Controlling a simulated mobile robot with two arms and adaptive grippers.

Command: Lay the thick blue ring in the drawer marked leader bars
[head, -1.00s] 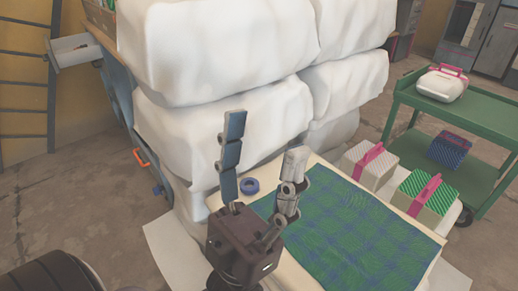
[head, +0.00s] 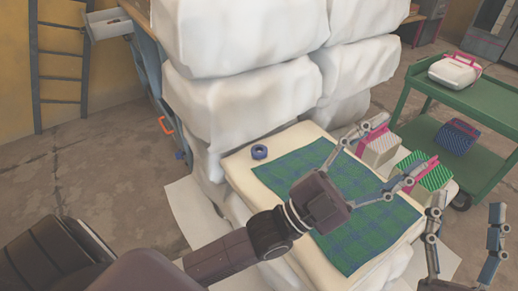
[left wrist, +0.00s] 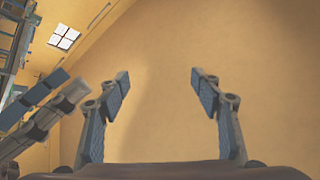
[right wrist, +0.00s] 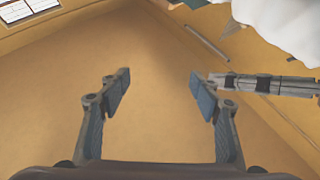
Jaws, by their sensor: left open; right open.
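The thick blue ring (head: 259,152) lies flat on the pale top of a padded block, beside the far left corner of a green-blue checked cloth. My left gripper (head: 405,146) is open and empty, above the cloth and right of the ring. Its open fingers show in the left wrist view (left wrist: 158,80). My right gripper (head: 468,203) is open and empty at the lower right; its spread fingers show in the right wrist view (right wrist: 158,80). An open grey drawer (head: 110,27) sticks out at the top left; I cannot read any marking on it.
Large white wrapped bales (head: 235,95) stand between ring and drawer side. The checked cloth (head: 345,240) covers much of the block. Boxes with pink bands (head: 380,150) stand behind my left gripper. A green cart (head: 480,105) is at the right. The floor at left is open.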

